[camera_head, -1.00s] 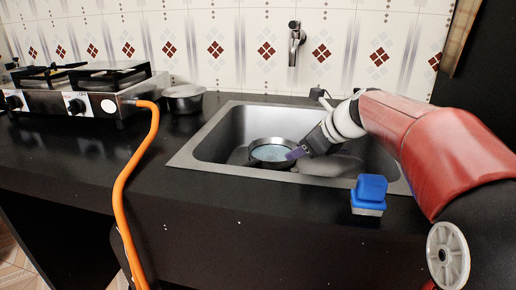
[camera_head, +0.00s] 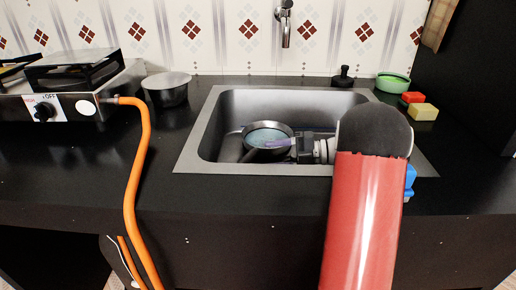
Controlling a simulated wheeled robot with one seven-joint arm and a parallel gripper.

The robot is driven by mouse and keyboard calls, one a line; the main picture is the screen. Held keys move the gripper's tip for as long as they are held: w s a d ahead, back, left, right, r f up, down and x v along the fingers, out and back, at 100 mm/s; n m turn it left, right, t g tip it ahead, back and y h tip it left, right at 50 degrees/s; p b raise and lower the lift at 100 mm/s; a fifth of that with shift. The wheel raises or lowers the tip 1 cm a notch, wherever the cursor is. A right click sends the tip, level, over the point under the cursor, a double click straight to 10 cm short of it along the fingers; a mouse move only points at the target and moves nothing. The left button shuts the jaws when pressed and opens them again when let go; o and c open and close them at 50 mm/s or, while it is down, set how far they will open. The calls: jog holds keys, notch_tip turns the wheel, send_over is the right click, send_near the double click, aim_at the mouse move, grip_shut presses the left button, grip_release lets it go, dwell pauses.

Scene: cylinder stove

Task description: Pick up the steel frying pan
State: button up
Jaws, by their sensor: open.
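The steel frying pan (camera_head: 268,134) lies in the sink basin, left of its middle. It is round, with a grey rim and a pale bluish inside. A dark bar, probably its handle (camera_head: 250,156), points toward the front left. My gripper (camera_head: 277,143) reaches in from the right, low in the basin. My arm hides the right part of the basin.
The grey sink (camera_head: 199,140) has raised walls around the pan. A tap (camera_head: 285,28) hangs above. A pot (camera_head: 167,90) and a stove (camera_head: 75,97) with an orange hose (camera_head: 135,185) stand left. A green bowl (camera_head: 393,84), red block (camera_head: 413,98) and yellow block (camera_head: 424,111) sit right.

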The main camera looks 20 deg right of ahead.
aim_at(255, 157)
jog(key=x, duration=0.2)
jog(key=b+x, duration=0.1)
jog(key=x, duration=0.1)
jog(key=shift+s+f, duration=0.1)
jog(key=shift+f, duration=0.2)
jog(key=shift+w+a, duration=0.2)
jog(key=shift+a, duration=0.2)
jog(key=shift+r, duration=0.1)
grip_shut()
jog(key=shift+r, duration=0.1)
